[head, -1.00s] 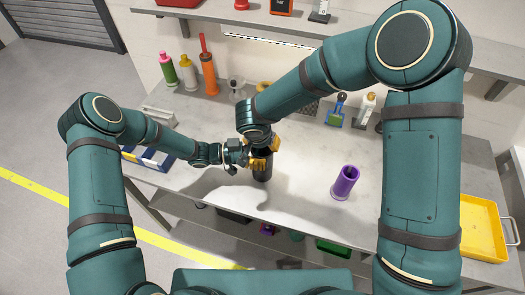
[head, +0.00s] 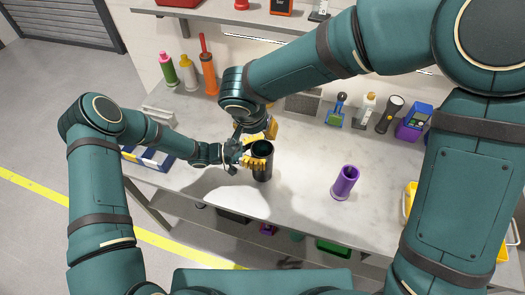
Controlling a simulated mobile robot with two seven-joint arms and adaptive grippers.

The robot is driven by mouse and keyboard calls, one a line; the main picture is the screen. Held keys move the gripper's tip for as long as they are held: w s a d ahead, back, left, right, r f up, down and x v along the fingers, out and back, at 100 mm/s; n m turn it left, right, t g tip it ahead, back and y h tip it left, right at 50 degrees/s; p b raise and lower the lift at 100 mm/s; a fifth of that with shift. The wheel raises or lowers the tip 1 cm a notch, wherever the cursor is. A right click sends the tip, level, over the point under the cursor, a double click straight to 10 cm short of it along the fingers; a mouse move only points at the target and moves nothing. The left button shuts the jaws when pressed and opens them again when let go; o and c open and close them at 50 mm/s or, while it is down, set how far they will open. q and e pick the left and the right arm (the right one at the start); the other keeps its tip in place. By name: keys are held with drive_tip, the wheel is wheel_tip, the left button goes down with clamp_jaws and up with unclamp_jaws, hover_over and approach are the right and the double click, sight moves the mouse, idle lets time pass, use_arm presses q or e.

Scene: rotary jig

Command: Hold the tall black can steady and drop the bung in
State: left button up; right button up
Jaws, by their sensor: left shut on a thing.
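The tall black can (head: 264,172) stands upright on the grey bench in the head view, its dark open mouth facing up. My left gripper (head: 254,162) comes in from the left and is shut on the can near its upper part, with yellow-orange fingers against its side. My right gripper (head: 262,130) is just above and behind the can's rim, apart from it as far as I can see. Its fingers are partly hidden by its own wrist, so its opening is unclear. I cannot make out the bung; the inside of the can is too dark to tell.
A purple open cylinder (head: 345,182) stands to the right of the can. Bottles (head: 209,74), a flashlight (head: 389,114) and a purple box (head: 413,122) line the back. A yellow tray (head: 409,198) is partly behind my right arm. Bench between can and purple cylinder is clear.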

use_arm(q)
drive_tip(key=o, duration=1.2)
drive_tip(key=shift+a, duration=0.1)
drive_tip(key=a, duration=1.1)
drive_tip(key=shift+s+a, duration=0.35)
drive_tip(key=shift+a, duration=0.05)
